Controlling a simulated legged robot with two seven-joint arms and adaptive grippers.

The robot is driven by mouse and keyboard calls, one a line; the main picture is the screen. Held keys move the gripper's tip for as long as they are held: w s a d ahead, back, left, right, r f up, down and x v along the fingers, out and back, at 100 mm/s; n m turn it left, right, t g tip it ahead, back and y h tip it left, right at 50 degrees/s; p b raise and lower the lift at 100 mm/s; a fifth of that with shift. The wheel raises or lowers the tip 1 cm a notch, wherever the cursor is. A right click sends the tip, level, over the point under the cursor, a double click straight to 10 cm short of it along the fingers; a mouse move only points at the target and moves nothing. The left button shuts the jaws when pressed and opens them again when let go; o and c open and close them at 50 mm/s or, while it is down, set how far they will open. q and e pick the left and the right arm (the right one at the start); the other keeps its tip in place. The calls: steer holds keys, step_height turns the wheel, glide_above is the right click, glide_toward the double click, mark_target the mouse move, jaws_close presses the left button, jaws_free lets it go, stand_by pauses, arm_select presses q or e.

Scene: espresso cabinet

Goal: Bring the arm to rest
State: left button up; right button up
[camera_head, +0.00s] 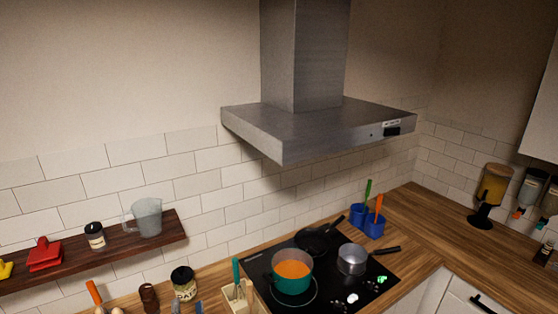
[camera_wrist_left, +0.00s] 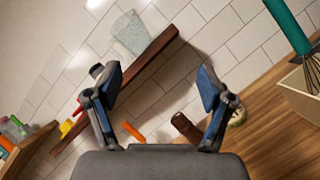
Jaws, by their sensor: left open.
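My left gripper (camera_wrist_left: 155,92) is open and empty in the left wrist view, its two blue-padded fingers spread apart. The rest of the left arm is out of that view. My right gripper shows in neither view.
On the counter stand a brown bottle (camera_head: 148,297), a jar (camera_head: 184,283) and a utensil holder (camera_head: 238,299). The hob (camera_head: 330,287) carries an orange-filled pot (camera_head: 292,275). A steel hood (camera_head: 300,125) hangs above.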

arm_select(q)
steer(key=s+d+f+m+g+h, duration=0.4)
steer(key=s+d+f+m+h, duration=0.25)
steer(key=m, duration=0.45)
steer(key=s+d+f+m+g+h, duration=0.3)
steer(key=s+d+f+m+h, duration=0.35)
steer(key=m, duration=0.55)
steer(key=s+a+f+m+g+y, duration=0.35)
steer(key=s+f+g, duration=0.3)
steer(key=s, duration=0.45)
steer(key=s+a+f+m+g+y, duration=0.2)
steer(key=s+a+f+m+g, duration=0.25)
steer(key=s+f, duration=0.4)
steer(key=s+f+g+b, duration=0.1)
steer(key=s+f+b, duration=0.2)
steer(key=f, duration=1.3)
steer(key=s+f+b, duration=0.2)
steer(key=f+b, duration=0.1)
steer(key=f, duration=1.4)
steer(key=s+a+f+m+g+b, duration=0.1)
steer(key=s+f+b, duration=0.3)
steer(key=s+f, duration=1.2)
steer(key=shift+a+f, duration=0.4)
steer(key=shift+a, duration=0.2)
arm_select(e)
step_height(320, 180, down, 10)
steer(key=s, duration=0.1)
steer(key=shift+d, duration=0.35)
